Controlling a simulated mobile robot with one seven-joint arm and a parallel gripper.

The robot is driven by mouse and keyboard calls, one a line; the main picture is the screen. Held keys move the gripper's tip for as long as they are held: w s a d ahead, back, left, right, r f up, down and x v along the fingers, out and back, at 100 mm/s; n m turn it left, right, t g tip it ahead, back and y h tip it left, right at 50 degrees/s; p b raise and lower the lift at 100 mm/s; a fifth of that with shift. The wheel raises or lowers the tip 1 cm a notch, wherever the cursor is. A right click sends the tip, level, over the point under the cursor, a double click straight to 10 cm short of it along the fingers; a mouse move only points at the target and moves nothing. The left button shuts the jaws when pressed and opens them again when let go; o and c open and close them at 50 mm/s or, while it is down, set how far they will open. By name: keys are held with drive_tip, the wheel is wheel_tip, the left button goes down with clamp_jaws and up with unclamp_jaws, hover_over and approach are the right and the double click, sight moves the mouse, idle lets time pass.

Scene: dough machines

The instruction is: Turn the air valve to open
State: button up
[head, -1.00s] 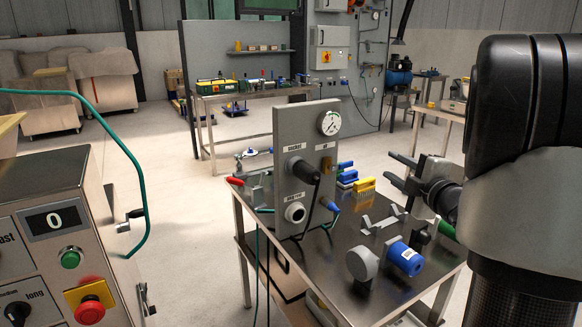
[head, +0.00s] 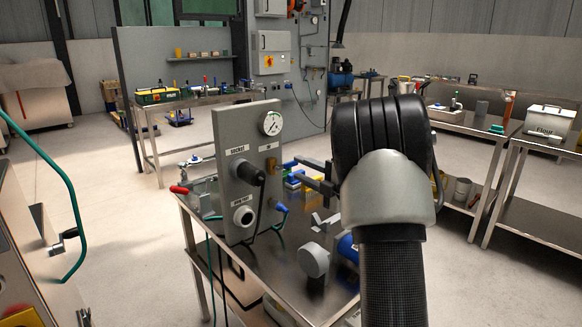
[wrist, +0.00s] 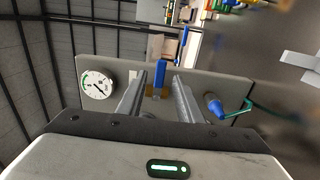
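The air valve (head: 270,166) is a small brass body with a blue lever, on the grey upright panel (head: 228,148) below the round gauge (head: 271,123). In the wrist view the blue lever (wrist: 160,73) stands up from the brass body (wrist: 155,94), between my two fingers. My gripper (wrist: 159,80) is open, with a visible gap between lever and fingers. My arm hides part of the wrist.
A blue-and-grey cylinder part (head: 314,260) lies on the steel table (head: 276,262). Hoses hang at the table's front.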

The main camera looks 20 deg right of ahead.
sight(292, 165)
drive_tip(key=x, duration=0.5)
drive_tip(key=shift+w+a, duration=0.1)
drive_tip(key=shift+w, duration=0.05)
clamp_jaws()
